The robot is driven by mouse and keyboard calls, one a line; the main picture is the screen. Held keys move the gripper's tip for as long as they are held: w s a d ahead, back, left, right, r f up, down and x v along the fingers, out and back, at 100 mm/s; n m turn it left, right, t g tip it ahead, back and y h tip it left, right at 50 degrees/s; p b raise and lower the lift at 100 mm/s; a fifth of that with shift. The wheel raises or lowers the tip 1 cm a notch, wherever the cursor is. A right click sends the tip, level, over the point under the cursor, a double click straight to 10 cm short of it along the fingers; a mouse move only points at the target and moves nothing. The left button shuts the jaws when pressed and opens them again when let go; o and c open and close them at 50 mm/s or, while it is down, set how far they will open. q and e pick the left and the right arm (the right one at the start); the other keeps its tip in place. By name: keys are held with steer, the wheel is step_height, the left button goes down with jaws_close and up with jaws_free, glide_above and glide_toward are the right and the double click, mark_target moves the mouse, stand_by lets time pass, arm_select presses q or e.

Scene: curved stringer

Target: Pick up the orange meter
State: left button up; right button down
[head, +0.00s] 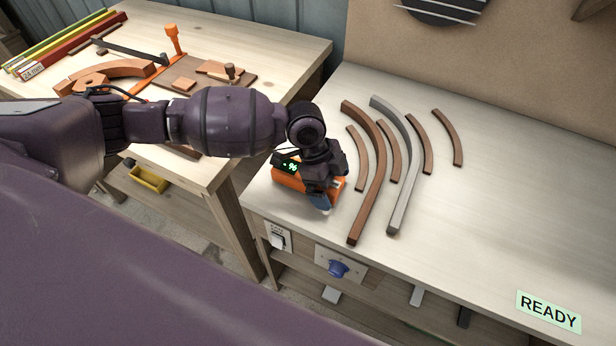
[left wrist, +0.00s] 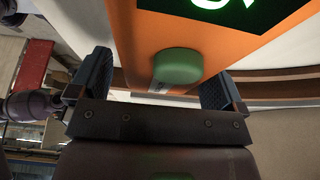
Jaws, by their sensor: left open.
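The orange meter (head: 287,179) lies on the right workbench near its left end. It has a dark display with green lit characters. My left gripper (head: 322,196) is over the meter's right part and hides some of it. In the left wrist view the meter (left wrist: 150,40) fills the upper middle, with a green button on its face. My left gripper (left wrist: 155,85) is open there, one finger on each side of the meter's near end. I cannot tell whether the fingers touch it. My right gripper is not in view.
Several curved brown strips (head: 378,170) and a grey curved strip (head: 405,180) lie right of the meter. A second table (head: 270,50) holds wooden parts.

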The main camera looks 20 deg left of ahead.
arm_select(q)
steer(key=shift+f, duration=0.1)
steer(key=shift+c, duration=0.2)
steer(key=c, duration=0.9)
steer(key=shift+c, duration=0.4)
